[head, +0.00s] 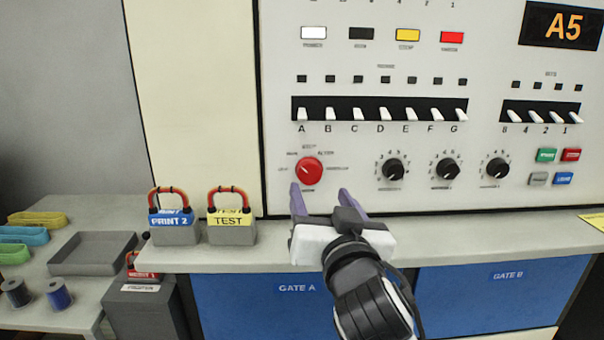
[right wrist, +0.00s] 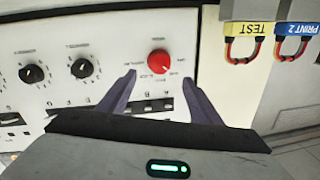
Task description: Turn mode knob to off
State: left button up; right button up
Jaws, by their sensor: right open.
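The red mode knob (head: 309,171) sits on the cream panel, below the left end of the lettered switch row, with small printed labels around it. Its white pointer mark is toward the upper left in the head view. My right gripper (head: 320,192) is open and empty just below the knob, its purple fingers apart and pointing at the panel. In the right wrist view the knob (right wrist: 159,62) shows upside down beyond the gap between the fingertips (right wrist: 160,80); the fingers do not appear to touch it. My left gripper is not in view.
Three black knobs (head: 393,169) are to the right of the red knob. White switches (head: 384,114) line the panel above. PRINT 2 (head: 173,222) and TEST (head: 229,221) padlock-like blocks stand on the ledge at left. A grey tray (head: 90,238) and spools lie farther left.

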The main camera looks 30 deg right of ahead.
aim_at(310, 172)
jog(key=x, duration=0.7)
jog(key=shift+w+d+r, duration=0.1)
jog(key=shift+d+r, duration=0.05)
jog(key=shift+d, duration=0.15)
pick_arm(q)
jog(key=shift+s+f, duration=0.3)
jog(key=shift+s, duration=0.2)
pick_arm(e)
jog(key=shift+x, duration=0.8)
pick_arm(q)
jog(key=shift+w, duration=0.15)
pick_arm(e)
jog(key=shift+c, duration=0.4)
jog(key=c, duration=1)
jog(key=n+p, duration=0.3)
jog(key=p, duration=0.1)
jog(key=shift+w+a+r, duration=0.1)
jog(key=shift+a, duration=0.05)
jog(key=shift+n+g+p, duration=0.4)
jog(key=shift+n, duration=0.5)
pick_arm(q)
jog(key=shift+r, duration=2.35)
pick_arm(e)
jog(key=shift+a+n, duration=0.1)
jog(key=shift+n, duration=1.7)
